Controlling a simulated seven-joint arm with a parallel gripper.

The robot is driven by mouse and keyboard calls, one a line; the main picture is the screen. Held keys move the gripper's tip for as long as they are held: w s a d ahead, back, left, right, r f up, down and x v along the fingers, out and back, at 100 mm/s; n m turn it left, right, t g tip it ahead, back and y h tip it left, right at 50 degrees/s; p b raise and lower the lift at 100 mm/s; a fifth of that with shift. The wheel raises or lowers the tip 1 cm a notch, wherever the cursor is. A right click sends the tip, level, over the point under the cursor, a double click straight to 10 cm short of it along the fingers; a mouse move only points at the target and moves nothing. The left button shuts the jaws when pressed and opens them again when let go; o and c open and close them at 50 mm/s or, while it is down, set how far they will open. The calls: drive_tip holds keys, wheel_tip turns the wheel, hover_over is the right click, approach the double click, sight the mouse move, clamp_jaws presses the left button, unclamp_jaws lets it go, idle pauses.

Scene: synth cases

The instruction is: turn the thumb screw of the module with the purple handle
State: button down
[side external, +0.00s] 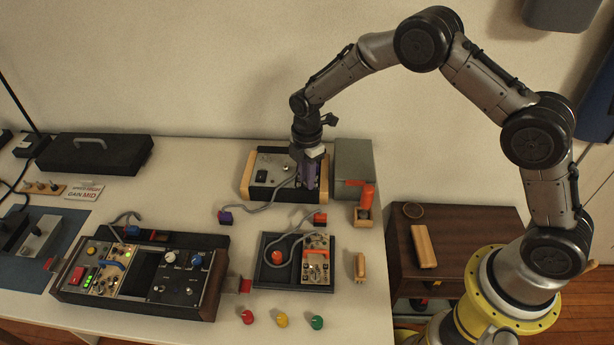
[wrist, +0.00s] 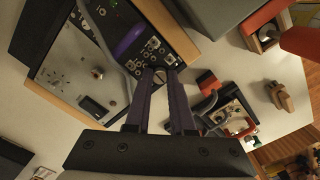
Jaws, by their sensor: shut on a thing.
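The module with the purple handle (wrist: 130,38) is a dark panel with several jacks, in the wood-sided case (wrist: 172,28). The case stands at the back of the table in the side view (side external: 246,176). My gripper (side external: 308,188) points down over the right part of this case and hides most of the module there. In the wrist view my gripper (wrist: 161,78) has its two fingers close together at the module's lower end, shut on the thumb screw (wrist: 160,75). Only a small part of the screw's metal head shows between the fingertips.
A grey box (side external: 354,166) stands right beside the case, with an orange-handled tool (side external: 366,198) in front. A grey cable (side external: 262,208) runs from the case. A second case (side external: 140,285) and a small patch case (side external: 262,270) stand nearer. Coloured knobs (side external: 282,320) lie at the front.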

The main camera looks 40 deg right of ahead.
drive_tip(key=shift+n, duration=0.4)
drive_tip(key=c, duration=0.8)
unclamp_jaws()
drive_tip(key=shift+o, duration=0.2)
wheel_tip(320, 180, up, 14)
